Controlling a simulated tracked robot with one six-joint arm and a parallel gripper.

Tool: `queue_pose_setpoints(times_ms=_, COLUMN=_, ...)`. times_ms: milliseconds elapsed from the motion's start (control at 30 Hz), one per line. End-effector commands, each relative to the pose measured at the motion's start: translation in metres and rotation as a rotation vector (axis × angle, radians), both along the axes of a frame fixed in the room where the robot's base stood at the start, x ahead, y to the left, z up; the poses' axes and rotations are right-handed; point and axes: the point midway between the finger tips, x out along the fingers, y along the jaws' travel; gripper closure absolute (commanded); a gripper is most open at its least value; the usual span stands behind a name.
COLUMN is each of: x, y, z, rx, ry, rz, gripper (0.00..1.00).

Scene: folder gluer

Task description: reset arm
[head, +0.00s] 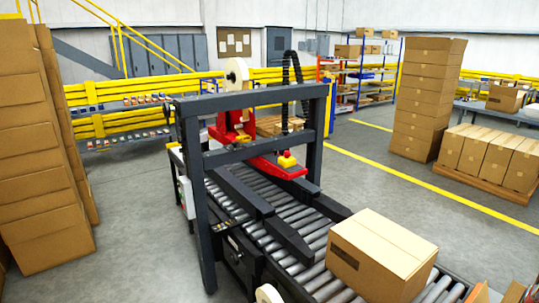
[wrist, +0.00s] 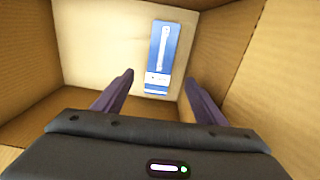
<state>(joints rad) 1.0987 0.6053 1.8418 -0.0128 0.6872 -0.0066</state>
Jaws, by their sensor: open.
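My gripper (wrist: 160,84) shows in the wrist view with its two dark fingers spread apart and nothing between them. It points down into an open cardboard box (wrist: 275,70) with brown walls and a pale bottom. A blue and white flat item (wrist: 162,58) lies on the box bottom, beyond the fingertips. I cannot tell whether the fingers touch anything. The gripper and arm do not show in the head view.
The head view shows a roller conveyor (head: 312,240) under a dark frame (head: 250,98) with a red taping head (head: 232,128). A closed carton (head: 380,255) sits on the rollers. Tall carton stacks stand left (head: 40,150) and back right (head: 425,95). Grey floor is open between.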

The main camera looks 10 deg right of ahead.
Motion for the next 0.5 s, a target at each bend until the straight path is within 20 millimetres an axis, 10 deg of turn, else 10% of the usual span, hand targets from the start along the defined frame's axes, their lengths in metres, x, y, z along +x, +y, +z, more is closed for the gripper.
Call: queue_pose_setpoints(times_ms=500, x=0.010, y=0.004, z=0.111, rx=-0.205, ry=0.083, rz=0.321, gripper=0.35)
